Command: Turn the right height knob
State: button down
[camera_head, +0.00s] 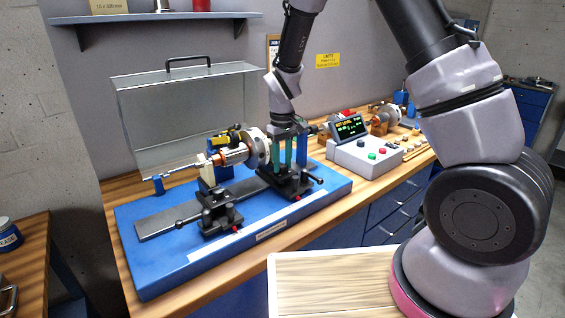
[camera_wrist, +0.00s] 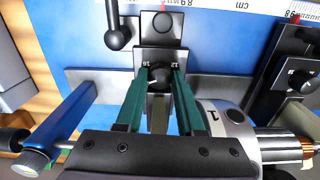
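The right height knob (camera_wrist: 159,77) is a round black knob on a dark plate with the numbers 12 and 18 beside it, on the right support (camera_head: 288,184) of the blue balancing stand. My gripper (camera_wrist: 162,74) points down at it with two green fingers, one on each side of the knob. A narrow gap seems to show beside the knob, so the gripper looks open around it; contact is not clear. In the head view my gripper (camera_head: 287,165) is over the right support, and the knob is hidden there. The left support (camera_head: 218,212) stands apart to the left.
The rotor (camera_head: 233,155) with its white disc lies just behind my fingers. A black lever ball (camera_wrist: 118,38) and a blue post (camera_wrist: 62,128) are close by. A clear guard (camera_head: 185,105) stands behind; a control box (camera_head: 365,155) is to the right.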

aim_at(282, 165)
jog(key=shift+m, duration=2.8)
jog(key=c, duration=0.8)
grip_release()
notch_tip(282, 165, up, 11)
